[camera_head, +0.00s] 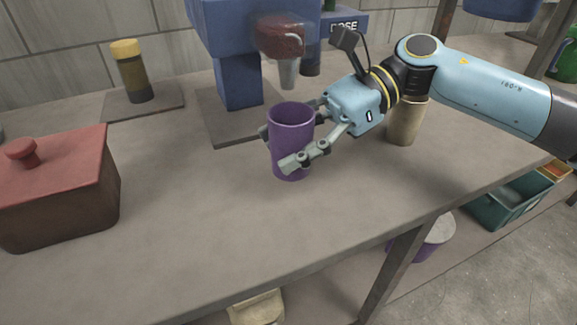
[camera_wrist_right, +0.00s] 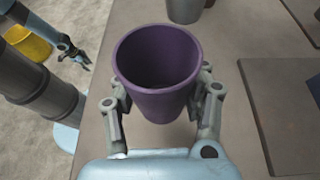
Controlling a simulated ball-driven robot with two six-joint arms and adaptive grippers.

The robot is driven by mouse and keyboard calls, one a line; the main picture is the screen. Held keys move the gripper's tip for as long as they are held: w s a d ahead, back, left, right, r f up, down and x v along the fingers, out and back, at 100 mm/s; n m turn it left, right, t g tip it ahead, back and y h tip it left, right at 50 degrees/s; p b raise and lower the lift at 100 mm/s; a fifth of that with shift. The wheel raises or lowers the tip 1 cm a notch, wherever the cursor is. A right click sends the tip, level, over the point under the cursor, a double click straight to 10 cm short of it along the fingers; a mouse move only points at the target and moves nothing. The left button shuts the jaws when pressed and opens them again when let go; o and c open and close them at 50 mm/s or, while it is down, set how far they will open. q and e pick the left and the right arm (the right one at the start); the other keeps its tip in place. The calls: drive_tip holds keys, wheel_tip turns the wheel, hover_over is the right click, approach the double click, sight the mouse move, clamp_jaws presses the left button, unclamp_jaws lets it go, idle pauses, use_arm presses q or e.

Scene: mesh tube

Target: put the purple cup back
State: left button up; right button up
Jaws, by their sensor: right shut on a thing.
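The purple cup (camera_head: 291,145) stands upright in the head view, near the middle of the worktable (camera_head: 200,215). My right gripper (camera_head: 281,146) reaches in from the right with a finger on either side of the cup and is shut on it. The wrist view shows the cup (camera_wrist_right: 158,70) from above, open and empty-looking, between the two fingers (camera_wrist_right: 163,103). I cannot tell whether its base touches the table. My left gripper is outside the head view; a gripper of mine (camera_wrist_right: 76,54) shows small at the left of the wrist view, its jaw state unclear.
A blue dosing machine (camera_head: 240,50) stands behind the cup on a board (camera_head: 225,128). A red-lidded box (camera_head: 60,190) is at left, a yellow-capped jar (camera_head: 132,72) at the back. A beige cylinder (camera_head: 405,122) stands close behind my right wrist. The table front is clear.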

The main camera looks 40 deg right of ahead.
wheel_tip(320, 180, down, 4)
drive_tip(key=shift+r, duration=0.15)
drive_tip(key=shift+b, duration=0.3)
drive_tip(key=o, duration=1.2)
use_arm(q)
drive_tip(key=shift+s+f, duration=0.3)
drive_tip(key=shift+s, duration=0.5)
drive_tip(key=shift+w+r+p, duration=0.25)
drive_tip(key=shift+r+p, duration=0.25)
drive_tip(key=shift+p, duration=0.05)
use_arm(e)
drive_tip(key=v, duration=0.7)
drive_tip(key=shift+s+d+r, duration=0.1)
drive_tip(key=shift+d, duration=0.15)
